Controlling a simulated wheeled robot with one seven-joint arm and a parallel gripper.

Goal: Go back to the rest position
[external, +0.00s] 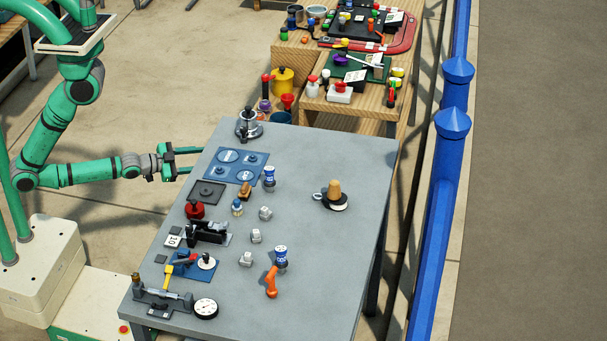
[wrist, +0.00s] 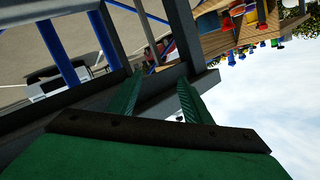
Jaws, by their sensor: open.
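My gripper (external: 186,163) is at the left edge of the grey table (external: 330,255) in the external view, level with the blue board. Its two green fingers are apart, with nothing between them. In the wrist view the two fingers of my gripper (wrist: 158,95) show spread and empty in front of a dark table frame. My green arm reaches in from the left, bent low at the elbow. I cannot tell the exact gap between the fingertips and the table edge.
Near the gripper are a blue board with round discs (external: 237,165), a dark square plate (external: 207,192) and a silver-and-black device (external: 248,125). Wooden tables (external: 350,100) with small items stand behind. A blue railing (external: 440,190) runs along the right.

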